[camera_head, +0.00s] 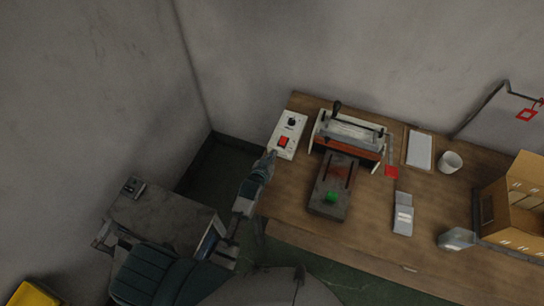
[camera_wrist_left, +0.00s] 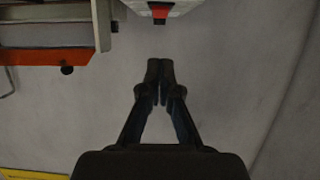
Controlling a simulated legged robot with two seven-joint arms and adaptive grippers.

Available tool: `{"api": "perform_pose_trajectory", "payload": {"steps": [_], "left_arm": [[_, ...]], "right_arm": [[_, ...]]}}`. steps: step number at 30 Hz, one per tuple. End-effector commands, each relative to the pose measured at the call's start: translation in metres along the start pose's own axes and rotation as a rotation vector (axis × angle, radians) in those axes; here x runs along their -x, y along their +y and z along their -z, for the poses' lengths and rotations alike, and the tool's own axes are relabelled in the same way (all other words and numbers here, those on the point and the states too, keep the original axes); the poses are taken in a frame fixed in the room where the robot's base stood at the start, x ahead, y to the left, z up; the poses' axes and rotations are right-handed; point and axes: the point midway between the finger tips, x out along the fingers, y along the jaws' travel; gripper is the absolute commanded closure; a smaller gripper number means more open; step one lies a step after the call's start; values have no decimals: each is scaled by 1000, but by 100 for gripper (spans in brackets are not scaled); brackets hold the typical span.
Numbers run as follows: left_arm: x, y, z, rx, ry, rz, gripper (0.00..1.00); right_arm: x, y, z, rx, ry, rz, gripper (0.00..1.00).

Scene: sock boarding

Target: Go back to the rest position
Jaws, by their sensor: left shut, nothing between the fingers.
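My left gripper (camera_head: 270,156) is at the lower left end of a white control box (camera_head: 288,134) on the wooden table. The box has a dark knob and a red switch (camera_head: 283,141). In the left wrist view my left gripper (camera_wrist_left: 160,68) has its fingers together with nothing between them. The red switch (camera_wrist_left: 160,13) shows ahead of the fingertips there, with a gap in the picture between them. I cannot tell the true distance. My right gripper is not in view.
On the table (camera_head: 285,210) stand a press (camera_head: 349,131), a dark plate with a green button (camera_head: 331,197), a white cup (camera_head: 450,162) and a cardboard box (camera_head: 516,207). A grey side table (camera_head: 165,215) stands left. Walls rise behind.

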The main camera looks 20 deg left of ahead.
Motion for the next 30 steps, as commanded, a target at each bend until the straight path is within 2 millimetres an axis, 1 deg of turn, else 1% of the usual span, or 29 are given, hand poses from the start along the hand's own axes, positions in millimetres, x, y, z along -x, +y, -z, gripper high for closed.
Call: {"api": "perform_pose_trajectory", "payload": {"steps": [4,18,21,23,25,26,27,29,30], "left_arm": [[5,1,-1,-1,0,0,100],[5,1,-1,0,0,0,100],[10,0,-6,-3,-19,-1,100],[21,-1,-17,-10,-67,-4,100],[45,-2,-39,-23,-165,-11,100],[58,-3,-49,-30,-215,-15,100],[78,-3,-63,-38,-285,-21,100],[106,-4,-81,-50,-384,-28,100],[124,-4,-90,-57,-441,-32,100]], "right_arm": [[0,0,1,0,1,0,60],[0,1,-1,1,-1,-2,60],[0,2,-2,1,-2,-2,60],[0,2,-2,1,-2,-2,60],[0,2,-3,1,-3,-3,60],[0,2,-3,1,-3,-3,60],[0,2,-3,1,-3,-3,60],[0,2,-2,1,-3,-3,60],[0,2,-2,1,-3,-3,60]]}}
